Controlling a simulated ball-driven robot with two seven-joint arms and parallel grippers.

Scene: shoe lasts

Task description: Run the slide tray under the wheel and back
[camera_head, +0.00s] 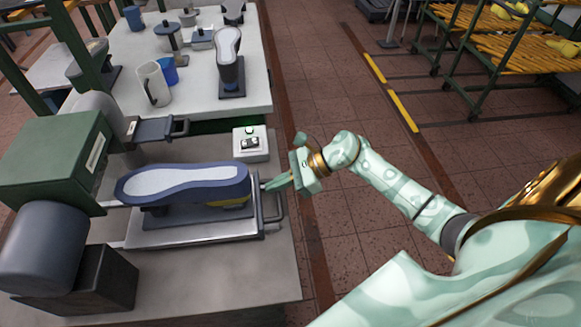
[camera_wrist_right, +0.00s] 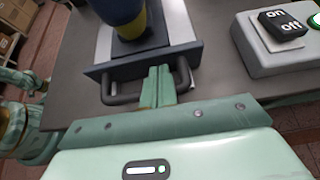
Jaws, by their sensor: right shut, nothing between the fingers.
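The slide tray (camera_head: 190,235) is a pale metal plate on rails beside the green machine. It carries a dark blue shoe last (camera_head: 242,178) with a whitish sole facing up. A dark U-shaped handle (camera_head: 277,214) is on its right end; the handle (camera_wrist_right: 121,99) also shows in the right wrist view. My right gripper (camera_head: 270,185) is at this end. Its fingers (camera_wrist_right: 158,75) are shut with nothing between them, at the handle's opening; I cannot tell whether they touch the bar. I cannot clearly make out the wheel near the green housing (camera_head: 50,150). My left gripper is out of view.
A switch box (camera_head: 262,154) with on and off buttons and a green light stands behind the tray. A dark motor (camera_head: 40,245) is at the left.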

